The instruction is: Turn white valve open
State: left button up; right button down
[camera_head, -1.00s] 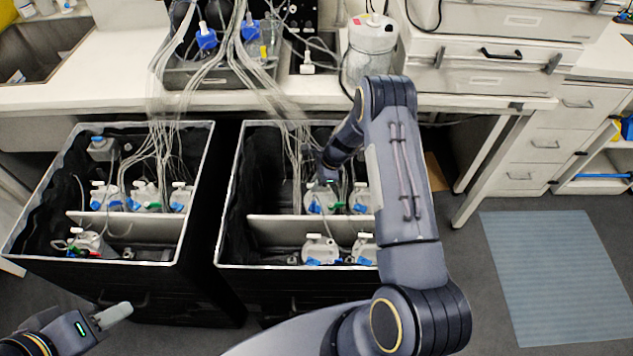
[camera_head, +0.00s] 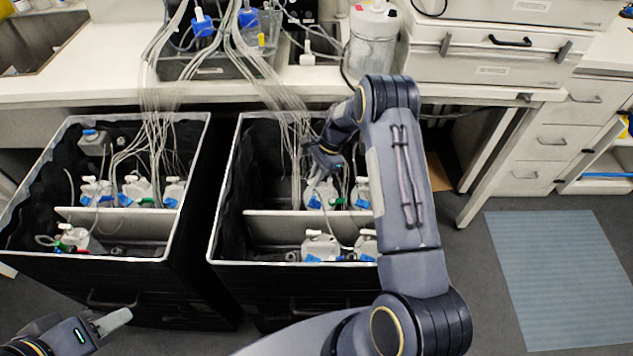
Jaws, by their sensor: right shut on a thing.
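Clear bottles with white valve caps and blue tags stand in two black bins. My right gripper (camera_head: 320,178) reaches into the right bin (camera_head: 228,190) and is shut at the top of a bottle (camera_head: 318,198) in its back compartment. The white valve there is mostly hidden by the gripper, so its angle cannot be told. Another bottle (camera_head: 361,197) stands just right of it, partly behind my arm. My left gripper (camera_head: 115,321) hangs low in front of the left bin (camera_head: 60,260), away from the bottles; its finger gap does not show.
A divider (camera_head: 290,226) splits the right bin, with more bottles (camera_head: 320,247) in front. Many thin tubes (camera_head: 285,110) run from the bench into both bins. A large jug (camera_head: 372,45) stands on the bench. Clear floor with a blue mat (camera_head: 555,280) lies right.

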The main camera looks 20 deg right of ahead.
jog(key=n+b, duration=0.1)
jog(key=n+g+b, duration=0.1)
jog(key=n, duration=0.1)
jog(key=shift+w+f, duration=0.15)
jog(key=shift+f, duration=0.05)
jog(key=n+b, duration=0.1)
jog(key=n+g+h+b, duration=0.1)
jog(key=n, duration=0.1)
jog(key=shift+w+a+n, duration=0.15)
jog(key=shift+n, duration=0.15)
jog(key=n+g+h+b, duration=0.1)
jog(key=n, duration=0.2)
jog(key=shift+w+a+r+b, duration=0.1)
jog(key=shift+r+b, duration=0.05)
jog(key=shift+b, duration=0.15)
jog(key=shift+a+n+g+h+b, duration=0.1)
jog(key=shift+n+g+h+b, duration=0.35)
jog(key=shift+n, duration=1.15)
jog(key=c, duration=1.7)
grip_release()
jog(key=shift+r, duration=0.1)
